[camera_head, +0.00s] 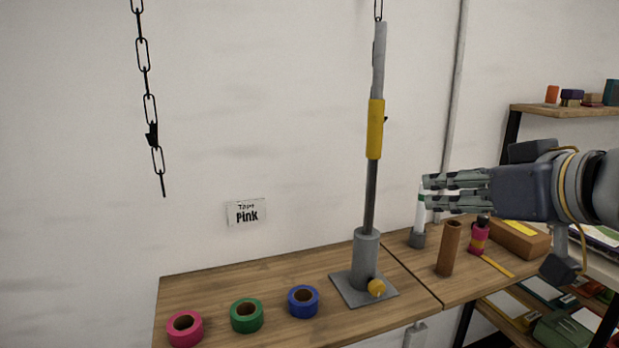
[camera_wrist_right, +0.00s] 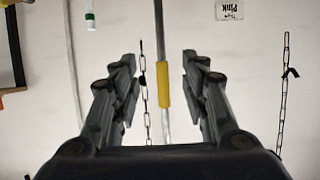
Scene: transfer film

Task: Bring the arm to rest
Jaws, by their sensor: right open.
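My right gripper (camera_head: 432,190) comes in from the right in the head view. It is held above the right-hand table, with its fingers pointing left. Its fingers are parted and nothing is between them. In the wrist view the right gripper (camera_wrist_right: 160,75) also shows open, with the upright pole (camera_wrist_right: 163,60) and its yellow sleeve (camera_wrist_right: 163,85) in the background between the fingers. In the head view the pole (camera_head: 371,195) stands in a grey base (camera_head: 366,255), left of the gripper and apart from it. My left gripper is not in view.
Pink (camera_head: 185,328), green (camera_head: 246,315) and blue (camera_head: 304,301) tape rolls lie on the left table (camera_head: 230,285). Below the gripper stand a brown tube (camera_head: 449,248), a pink bottle (camera_head: 478,238) and a box (camera_head: 520,239). A chain (camera_head: 146,80) hangs at the left. A wall sign (camera_head: 246,212) reads "Tape Pink".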

